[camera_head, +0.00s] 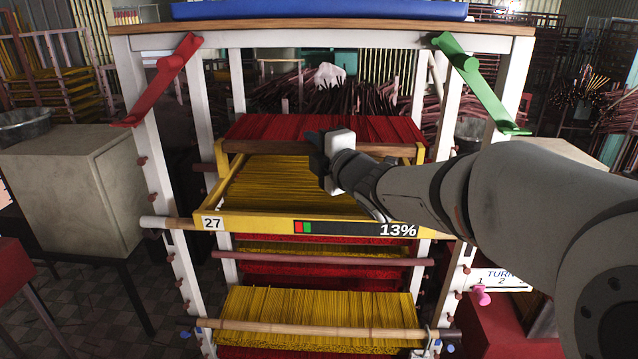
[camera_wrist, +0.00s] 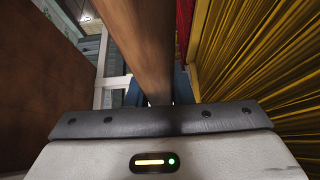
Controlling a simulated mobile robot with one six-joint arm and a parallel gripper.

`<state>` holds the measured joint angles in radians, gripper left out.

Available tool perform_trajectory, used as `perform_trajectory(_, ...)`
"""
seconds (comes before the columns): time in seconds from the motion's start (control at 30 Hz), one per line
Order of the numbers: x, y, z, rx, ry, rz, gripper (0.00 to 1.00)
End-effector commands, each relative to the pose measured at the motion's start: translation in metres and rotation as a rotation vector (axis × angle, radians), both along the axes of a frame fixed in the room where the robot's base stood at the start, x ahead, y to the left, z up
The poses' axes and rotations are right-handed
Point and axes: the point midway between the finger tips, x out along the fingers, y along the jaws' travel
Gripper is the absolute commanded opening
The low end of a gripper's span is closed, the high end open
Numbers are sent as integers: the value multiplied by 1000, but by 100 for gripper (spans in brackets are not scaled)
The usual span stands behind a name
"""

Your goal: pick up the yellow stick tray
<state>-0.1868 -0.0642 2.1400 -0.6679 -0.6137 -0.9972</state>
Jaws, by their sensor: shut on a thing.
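The yellow stick tray (camera_head: 275,187) sits in the upper part of the white rack, with a yellow frame, a front bar labelled 27 and yellow sticks across it. A brown wooden bar (camera_head: 262,147) runs along its back side. My gripper (camera_head: 318,152) reaches in from the right and is shut on this wooden bar near its middle. In the wrist view the brown bar (camera_wrist: 146,45) runs away from the gripper's palm, with yellow sticks (camera_wrist: 255,50) to the right. The fingertips are mostly hidden.
Red sticks (camera_head: 325,128) lie behind the tray. Another yellow stick layer (camera_head: 320,305) is lower in the rack. White posts (camera_head: 140,110) flank the tray, with a red arm (camera_head: 165,78) and a green arm (camera_head: 480,82) above. A beige cabinet (camera_head: 70,180) stands left.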

Motion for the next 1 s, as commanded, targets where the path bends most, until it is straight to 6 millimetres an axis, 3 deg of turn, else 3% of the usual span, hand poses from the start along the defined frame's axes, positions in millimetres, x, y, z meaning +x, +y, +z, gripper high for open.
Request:
perform_trajectory(0.13,0,0,0,0,0,1,0)
perform_trajectory(0.67,0,1,6,1,-4,3,0)
perform_trajectory(1.0,-1,1,68,0,-7,3,0)
